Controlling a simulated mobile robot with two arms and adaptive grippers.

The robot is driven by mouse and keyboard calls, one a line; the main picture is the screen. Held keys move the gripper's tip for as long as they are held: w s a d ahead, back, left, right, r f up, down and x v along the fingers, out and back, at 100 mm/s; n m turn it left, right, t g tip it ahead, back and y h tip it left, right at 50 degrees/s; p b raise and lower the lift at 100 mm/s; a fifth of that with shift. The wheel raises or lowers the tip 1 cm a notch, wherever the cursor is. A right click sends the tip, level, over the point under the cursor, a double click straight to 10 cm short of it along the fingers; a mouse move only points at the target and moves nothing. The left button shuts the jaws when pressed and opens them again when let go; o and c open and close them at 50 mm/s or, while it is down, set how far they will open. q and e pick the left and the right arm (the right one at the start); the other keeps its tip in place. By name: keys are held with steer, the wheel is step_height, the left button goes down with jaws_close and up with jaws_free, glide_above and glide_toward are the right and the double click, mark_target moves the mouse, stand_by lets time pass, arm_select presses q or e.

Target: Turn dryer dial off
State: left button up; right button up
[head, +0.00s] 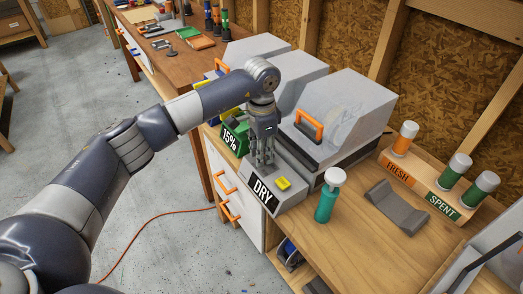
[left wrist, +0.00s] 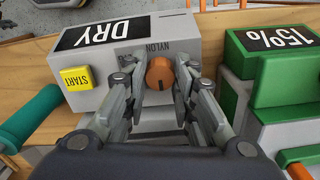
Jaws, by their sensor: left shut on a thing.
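The dryer (head: 293,197) is a grey unit with a DRY label and a yellow START button (head: 284,184); it also shows in the left wrist view (left wrist: 185,30). Its round orange dial (left wrist: 160,73) has a dark pointer mark toward the bottom of the left wrist view, and NYLON is printed above it. My left gripper (left wrist: 160,85) is shut on the dial, one finger on each side. In the head view my left gripper (head: 263,162) comes down onto the dryer's top and hides the dial. My right gripper is not in view.
A green 15% display (head: 234,137) stands close beside the dryer. A teal bottle (head: 327,198) stands on the bench to its right. Grey machines with orange handles (head: 309,125) are behind. A FRESH and SPENT rack (head: 422,184) and a grey cradle (head: 398,206) are farther right.

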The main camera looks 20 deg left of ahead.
arm_select(q)
steer(key=shift+w+r, duration=0.1)
steer(key=shift+r, duration=0.05)
steer(key=o, duration=1.1)
step_height(320, 180, up, 12)
steer(key=shift+f, duration=0.1)
stand_by(0.4)
